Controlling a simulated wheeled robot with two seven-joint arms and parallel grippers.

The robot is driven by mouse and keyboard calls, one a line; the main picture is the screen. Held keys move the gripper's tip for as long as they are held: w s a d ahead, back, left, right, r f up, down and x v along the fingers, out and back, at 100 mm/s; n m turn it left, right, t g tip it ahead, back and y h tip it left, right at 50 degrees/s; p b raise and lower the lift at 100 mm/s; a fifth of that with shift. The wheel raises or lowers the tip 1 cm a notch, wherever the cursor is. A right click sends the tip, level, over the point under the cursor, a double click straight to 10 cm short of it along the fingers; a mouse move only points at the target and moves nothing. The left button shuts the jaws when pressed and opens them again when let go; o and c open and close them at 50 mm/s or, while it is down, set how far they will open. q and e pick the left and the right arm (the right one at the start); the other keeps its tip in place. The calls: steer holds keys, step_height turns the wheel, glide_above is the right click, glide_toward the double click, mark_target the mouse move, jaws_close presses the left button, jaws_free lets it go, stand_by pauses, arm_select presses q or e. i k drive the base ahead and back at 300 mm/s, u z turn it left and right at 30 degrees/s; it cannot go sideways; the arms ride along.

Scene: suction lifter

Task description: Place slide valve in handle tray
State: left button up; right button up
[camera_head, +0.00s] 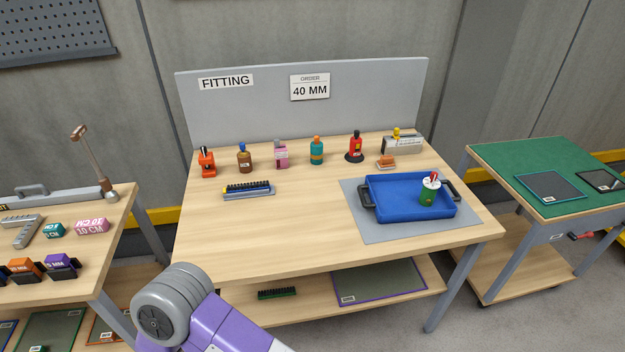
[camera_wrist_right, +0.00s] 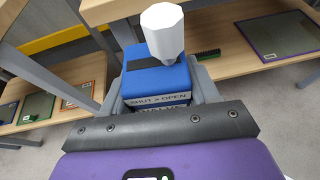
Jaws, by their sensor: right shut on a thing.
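The slide valve (camera_wrist_right: 157,80) is a blue block with a white faceted knob on top and white labels reading "SHUT > OPEN" and "VALVE". My right gripper (camera_wrist_right: 163,92) is shut on it in the right wrist view, with a grey jaw on each side. The handle tray (camera_head: 388,205) is blue with dark handles at both ends, on a grey mat on the fitting table in the head view. A green canister with a white top and red knob (camera_head: 428,195) stands in its right part. The tray's left part is bare. My left gripper is not in view.
Several small fittings, including a red one (camera_head: 355,148) and a teal one (camera_head: 316,151), stand along the table's back. A black-toothed strip on a blue-grey base (camera_head: 249,190) lies at left. The table's front middle is clear. A green-topped table (camera_head: 548,165) stands right.

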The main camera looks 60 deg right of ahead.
mark_target(392, 201)
steer(key=u, duration=1.45)
steer(key=k, duration=2.75)
steer(key=z, duration=1.3)
